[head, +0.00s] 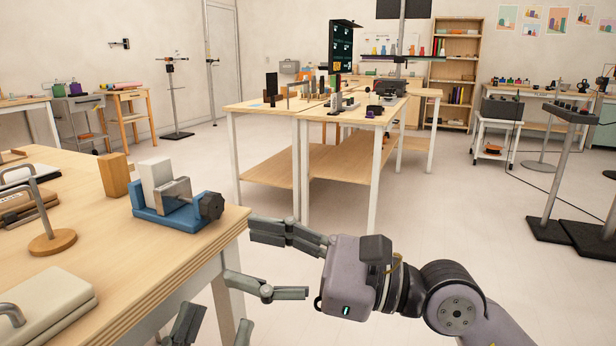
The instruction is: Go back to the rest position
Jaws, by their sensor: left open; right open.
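My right gripper (246,254) comes in from the right at the lower middle of the head view. Its fingers are spread apart, with nothing between them. They point left, close to the right edge of the near table (170,262), and overlap its edge and leg in the picture. My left gripper (214,326) shows only in part at the bottom edge, below the table's front edge. Its dark fingers stand apart and nothing shows between them. The rest of the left arm is out of the picture.
On the near table stand a blue vise-like fixture (150,217) with a dark knob, a wooden block (115,175) and a wire stand on a round wooden base (52,242). A second table (262,112) stands further back. Floor is clear between it and the right-hand stands (548,229).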

